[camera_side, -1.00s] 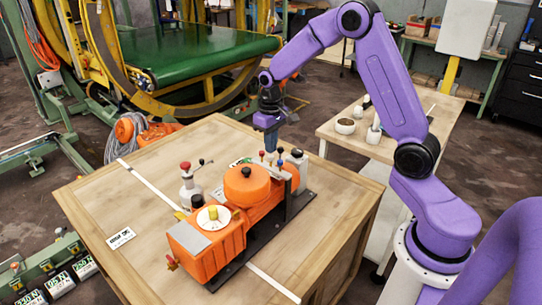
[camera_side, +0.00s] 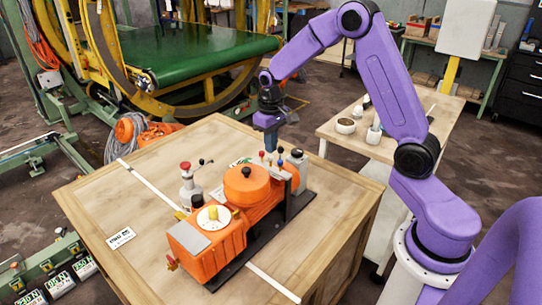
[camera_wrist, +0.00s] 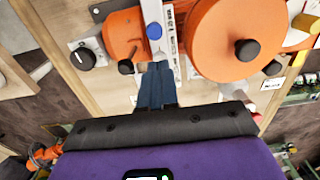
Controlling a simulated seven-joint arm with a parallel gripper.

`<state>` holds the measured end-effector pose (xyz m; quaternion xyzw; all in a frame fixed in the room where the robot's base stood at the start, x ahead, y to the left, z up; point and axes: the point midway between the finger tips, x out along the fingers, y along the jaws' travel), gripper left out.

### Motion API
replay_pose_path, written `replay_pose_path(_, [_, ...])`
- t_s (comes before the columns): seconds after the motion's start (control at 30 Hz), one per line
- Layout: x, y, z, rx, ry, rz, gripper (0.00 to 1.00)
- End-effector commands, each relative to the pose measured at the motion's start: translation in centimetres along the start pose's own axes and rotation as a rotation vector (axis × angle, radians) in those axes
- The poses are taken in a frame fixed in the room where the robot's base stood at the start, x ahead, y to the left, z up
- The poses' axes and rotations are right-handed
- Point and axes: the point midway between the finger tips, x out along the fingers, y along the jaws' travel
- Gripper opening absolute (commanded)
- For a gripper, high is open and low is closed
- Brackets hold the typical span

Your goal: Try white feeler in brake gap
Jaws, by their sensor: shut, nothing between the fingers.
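My gripper (camera_side: 270,148) points down over the far end of the orange machine, its fingers shut and empty. In the wrist view the fingertips (camera_wrist: 157,66) are together, just below a blue knob (camera_wrist: 154,31) on a pale bar. In the side view a small red knob (camera_side: 262,153) and a blue knob (camera_side: 281,150) stand beside the fingertips. I cannot tell which small part is the white feeler. The brake gap is not distinguishable. The orange machine (camera_side: 205,262) lies on a dark base, with a round orange drum (camera_side: 246,183) near its middle.
The wooden crate top (camera_side: 110,205) has free room at its left. A black knob (camera_wrist: 86,59) shows left in the wrist view. A side table (camera_side: 335,132) stands behind right.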

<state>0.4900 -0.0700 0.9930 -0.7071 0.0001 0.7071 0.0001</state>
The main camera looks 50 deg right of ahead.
Motion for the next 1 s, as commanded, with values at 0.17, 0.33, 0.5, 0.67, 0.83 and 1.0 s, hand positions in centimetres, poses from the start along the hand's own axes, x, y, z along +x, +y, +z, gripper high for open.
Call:
replay_pose_path(0.17, [0.0,0.0,0.0,0.000,0.000,0.000,0.00])
replay_pose_path(0.33, [0.1,0.0,0.0,0.000,0.000,0.000,0.00])
replay_pose_path(0.5, [0.3,0.0,0.0,0.000,-0.001,0.000,0.00])
replay_pose_path(0.67, [0.6,0.0,0.0,0.000,-0.001,0.000,0.00])
replay_pose_path(0.83, [0.9,0.0,0.0,0.000,0.000,0.000,0.00])
replay_pose_path(1.0, [1.2,0.0,0.0,0.000,-0.001,0.000,0.00])
